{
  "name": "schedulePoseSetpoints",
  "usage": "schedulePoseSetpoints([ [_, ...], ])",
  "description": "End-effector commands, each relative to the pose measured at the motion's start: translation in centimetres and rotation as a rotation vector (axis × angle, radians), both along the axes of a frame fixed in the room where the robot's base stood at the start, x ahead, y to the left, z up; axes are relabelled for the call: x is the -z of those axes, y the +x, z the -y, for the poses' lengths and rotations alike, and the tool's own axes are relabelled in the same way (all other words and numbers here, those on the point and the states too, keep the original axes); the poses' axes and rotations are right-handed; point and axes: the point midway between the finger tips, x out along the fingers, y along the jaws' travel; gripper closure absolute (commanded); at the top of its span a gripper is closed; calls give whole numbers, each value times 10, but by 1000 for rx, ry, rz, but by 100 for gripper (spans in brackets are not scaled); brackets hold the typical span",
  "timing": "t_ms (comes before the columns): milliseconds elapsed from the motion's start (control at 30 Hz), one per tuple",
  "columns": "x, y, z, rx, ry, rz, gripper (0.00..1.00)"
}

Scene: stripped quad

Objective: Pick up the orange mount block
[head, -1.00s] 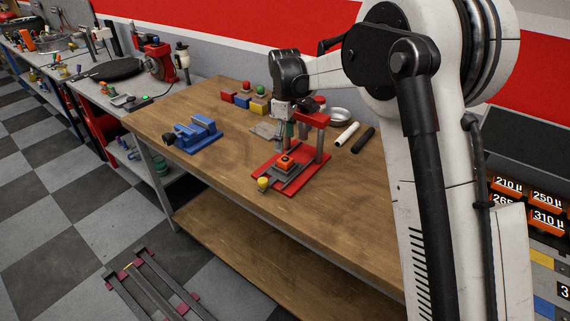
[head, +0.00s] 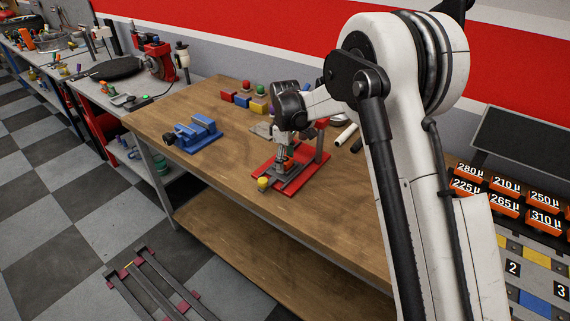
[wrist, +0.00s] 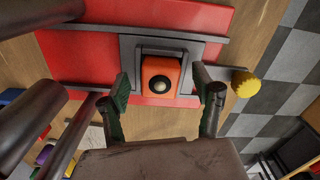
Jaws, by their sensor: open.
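The orange mount block (wrist: 161,68) has a dark round hole or knob in its top and sits in a grey fixture (wrist: 212,52) on the red base plate (wrist: 75,60) of a small press. In the wrist view my gripper (wrist: 161,86) is open, with one green-padded finger on each side of the block. The fingers look apart from the block; their exact height against it is hard to tell. In the head view my gripper (head: 283,162) is right over the fixture and mostly hides the block.
The press's red upright (head: 320,145) stands close to the right of my gripper. A yellow knob (head: 263,183) is at the fixture's front end. A blue vise (head: 195,134) stands to the left on the wooden bench (head: 235,215). Coloured blocks (head: 242,100) lie behind.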

Motion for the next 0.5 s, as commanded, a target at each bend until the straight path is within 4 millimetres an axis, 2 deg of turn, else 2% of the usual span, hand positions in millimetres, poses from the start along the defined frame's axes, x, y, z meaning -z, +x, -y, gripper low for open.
schedulePoseSetpoints([
  [67,0,0,0,0,0,0,40],
  [500,0,0,0,0,0,0,99],
])
